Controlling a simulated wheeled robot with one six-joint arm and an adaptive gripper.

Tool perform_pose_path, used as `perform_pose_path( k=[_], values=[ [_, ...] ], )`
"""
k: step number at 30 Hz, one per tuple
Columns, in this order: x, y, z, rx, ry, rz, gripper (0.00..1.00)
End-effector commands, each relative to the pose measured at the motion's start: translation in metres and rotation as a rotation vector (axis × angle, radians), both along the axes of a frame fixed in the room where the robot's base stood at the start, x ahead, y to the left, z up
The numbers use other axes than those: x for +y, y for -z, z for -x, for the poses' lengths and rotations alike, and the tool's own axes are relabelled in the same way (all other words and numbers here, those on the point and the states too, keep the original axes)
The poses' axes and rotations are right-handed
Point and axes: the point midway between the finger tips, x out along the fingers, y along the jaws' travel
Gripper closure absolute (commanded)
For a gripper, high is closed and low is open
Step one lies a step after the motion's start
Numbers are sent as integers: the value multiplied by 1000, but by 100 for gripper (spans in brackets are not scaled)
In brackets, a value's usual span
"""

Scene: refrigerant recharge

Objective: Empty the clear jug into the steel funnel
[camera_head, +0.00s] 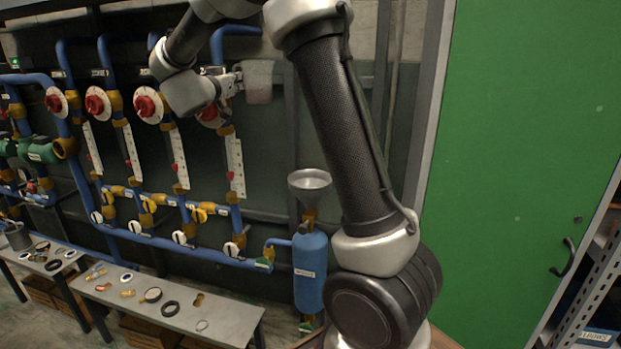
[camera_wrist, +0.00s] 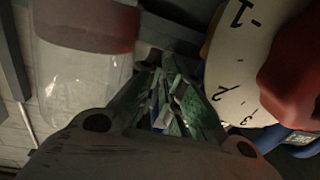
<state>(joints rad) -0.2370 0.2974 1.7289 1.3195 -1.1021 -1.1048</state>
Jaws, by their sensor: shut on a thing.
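The clear jug (camera_head: 258,82) is held up high in the head view, looking about upright, with a pinkish tint in its lower part. My gripper (camera_head: 233,82) is at its left side, shut on the jug, apparently at its handle. In the wrist view the jug (camera_wrist: 85,75) fills the upper left, with a reddish band at the top of the picture. My gripper's fingers (camera_wrist: 163,75) close beside it; the exact contact is dark. The steel funnel (camera_head: 310,181) stands upright, well below the jug and to its right in the head view.
The funnel tops a blue cylinder (camera_head: 310,268). Blue pipes with red-knobbed dials (camera_head: 147,105) line the wall behind; one dial (camera_wrist: 240,65) is large in the wrist view. A bench (camera_head: 185,310) with loose fittings stands at lower left. A green door (camera_head: 530,150) is at right.

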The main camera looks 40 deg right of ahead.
Motion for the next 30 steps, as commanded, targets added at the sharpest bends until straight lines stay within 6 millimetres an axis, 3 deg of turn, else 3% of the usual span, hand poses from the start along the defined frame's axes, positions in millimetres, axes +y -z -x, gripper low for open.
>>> perform_pose_path(
  k=[18, 30],
  values=[
    [-5, 12, 9, -139, 11, -114, 100],
    [-14, 132, 19, -267, 13, -223, 100]
  ],
)
